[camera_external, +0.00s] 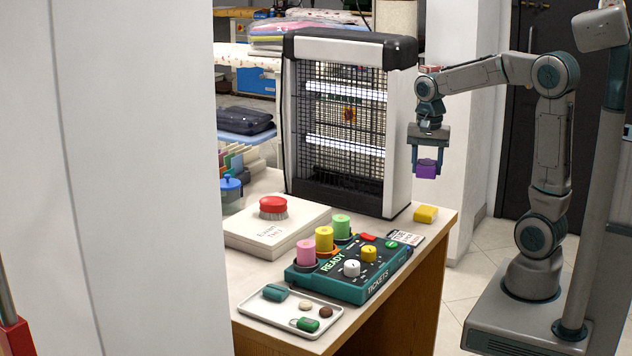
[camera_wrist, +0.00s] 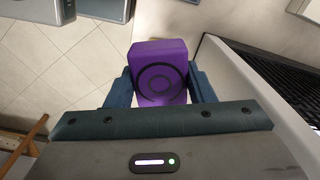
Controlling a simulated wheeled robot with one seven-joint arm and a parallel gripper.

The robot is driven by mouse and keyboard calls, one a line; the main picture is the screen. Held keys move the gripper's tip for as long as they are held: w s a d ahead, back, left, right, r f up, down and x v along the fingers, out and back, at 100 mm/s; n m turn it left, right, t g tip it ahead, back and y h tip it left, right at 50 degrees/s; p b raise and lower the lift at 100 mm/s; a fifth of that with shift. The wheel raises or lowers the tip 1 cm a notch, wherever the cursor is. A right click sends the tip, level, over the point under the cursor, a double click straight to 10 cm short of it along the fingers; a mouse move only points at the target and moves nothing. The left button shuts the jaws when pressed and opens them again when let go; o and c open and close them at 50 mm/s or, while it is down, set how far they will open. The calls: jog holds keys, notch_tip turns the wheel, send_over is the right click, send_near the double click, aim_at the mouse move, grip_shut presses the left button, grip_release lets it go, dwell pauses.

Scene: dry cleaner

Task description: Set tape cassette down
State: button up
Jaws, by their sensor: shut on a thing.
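The tape cassette (camera_external: 426,168) is a small purple block. It also shows in the wrist view (camera_wrist: 160,72), with a dark ring on its face. My gripper (camera_external: 427,165) is shut on it, one blue finger on each side. The gripper points down and holds the cassette in the air, to the right of the bug-zapper-like lamp unit (camera_external: 398,140) and higher than the counter top (camera_external: 447,216). In the wrist view, tiled floor shows behind the cassette.
A yellow block (camera_external: 425,214) lies near the counter's right corner.

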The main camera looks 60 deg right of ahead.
jog(key=d+r+n+p, duration=0.2)
jog(key=d+r, duration=0.1)
jog(key=d, duration=0.6)
jog(key=d+r+n+p, duration=0.2)
jog(key=d+r+p, duration=0.1)
jog(key=d, duration=0.6)
jog(key=d+r+n+p, duration=0.2)
jog(key=d+r, duration=0.3)
jog(key=d, duration=0.4)
jog(key=shift+w+d+p, duration=0.15)
jog(key=shift+w+p, duration=0.15)
jog(key=shift+p, duration=0.35)
